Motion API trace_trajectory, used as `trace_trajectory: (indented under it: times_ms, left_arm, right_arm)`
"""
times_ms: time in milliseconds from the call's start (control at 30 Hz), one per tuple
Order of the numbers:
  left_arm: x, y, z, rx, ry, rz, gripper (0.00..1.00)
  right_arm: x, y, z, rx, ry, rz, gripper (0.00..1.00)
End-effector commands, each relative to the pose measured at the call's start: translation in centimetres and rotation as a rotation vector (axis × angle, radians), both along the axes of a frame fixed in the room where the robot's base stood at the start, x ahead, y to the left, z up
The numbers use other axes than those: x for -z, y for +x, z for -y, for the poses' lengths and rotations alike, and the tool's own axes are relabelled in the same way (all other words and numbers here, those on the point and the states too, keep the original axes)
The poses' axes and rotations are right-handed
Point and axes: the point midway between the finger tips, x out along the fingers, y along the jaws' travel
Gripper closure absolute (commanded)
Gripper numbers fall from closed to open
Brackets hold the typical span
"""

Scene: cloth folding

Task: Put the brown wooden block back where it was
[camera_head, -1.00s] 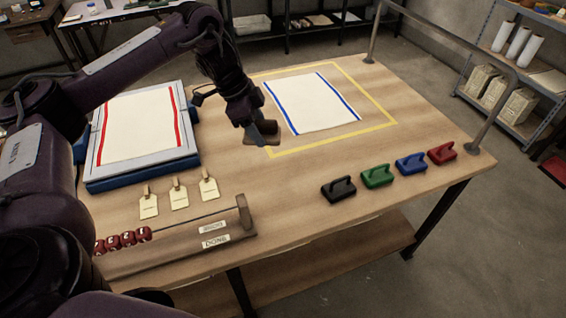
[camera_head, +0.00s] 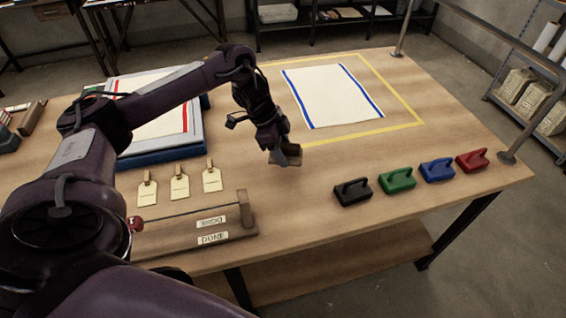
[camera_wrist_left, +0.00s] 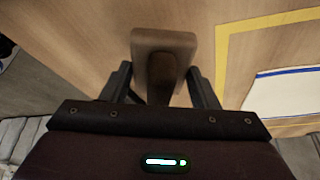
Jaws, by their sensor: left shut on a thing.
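My left gripper (camera_head: 284,155) is shut on a brown wooden block (camera_head: 292,157) near the near left corner of the yellow outline. In the left wrist view the block (camera_wrist_left: 165,45) has a flat base and a handle, and the handle is between the fingers. I cannot tell whether the block touches the table or hangs just above it. My right gripper is not in view.
A cream cloth with blue edges (camera_head: 330,95) lies inside the yellow outline (camera_head: 398,97). Black (camera_head: 353,193), green (camera_head: 397,180), blue (camera_head: 437,170) and red (camera_head: 472,160) handled blocks stand along the right. Three tags (camera_head: 180,188) and a wooden bead rack (camera_head: 190,238) lie in front.

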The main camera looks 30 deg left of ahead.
Motion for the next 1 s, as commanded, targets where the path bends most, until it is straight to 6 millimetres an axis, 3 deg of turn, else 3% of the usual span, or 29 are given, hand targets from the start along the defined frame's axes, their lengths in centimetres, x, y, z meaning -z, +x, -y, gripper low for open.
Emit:
trace_trajectory:
  times_ms: [133, 400, 800, 833, 1000]
  left_arm:
    - [1.1, 0.0, 0.0, 0.0, -0.001, 0.0, 0.64]
    - [4.7, 0.0, 0.0, -0.001, -0.001, 0.0, 0.64]
    - [5.2, 0.0, 0.0, 0.001, -0.001, 0.001, 0.64]
    - [5.1, 0.0, 0.0, 0.001, 0.0, 0.0, 0.42]
    - [5.1, 0.0, 0.0, 0.001, 0.0, 0.0, 0.24]
  right_arm:
    - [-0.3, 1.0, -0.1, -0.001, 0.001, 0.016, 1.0]
    - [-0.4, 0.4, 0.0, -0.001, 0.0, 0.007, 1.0]
    - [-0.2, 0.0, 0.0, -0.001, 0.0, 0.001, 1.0]
    - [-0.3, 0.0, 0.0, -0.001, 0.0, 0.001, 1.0]
    - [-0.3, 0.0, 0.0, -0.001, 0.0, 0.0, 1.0]
